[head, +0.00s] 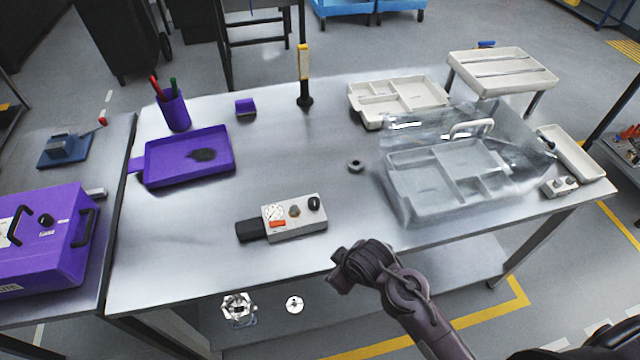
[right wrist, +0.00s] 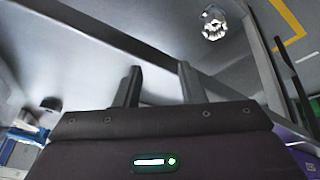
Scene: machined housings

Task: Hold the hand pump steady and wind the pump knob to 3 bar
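The hand pump (head: 300,228) is a light grey block lying near the front middle of the table, with a dark grip (head: 250,231) at its left end. Its top carries a round white gauge (head: 273,211), a red label, a small brownish fitting and a black knob (head: 314,202) at the right end. The gauge needle is too small to read. My right gripper (head: 342,272) is by the table's front edge, in front of the pump and apart from it. In the right wrist view its two fingers (right wrist: 158,86) stand apart with nothing between them. My left gripper is out of view.
A purple tray (head: 160,180) and purple pen cup (head: 174,110) stand at the left. A clear cover (head: 510,150) over a compartment tray (head: 410,205) stands at the right. A dark ring (head: 355,166) lies mid-table. A yellow-topped post (head: 304,75) rises at the back. Table around the pump is clear.

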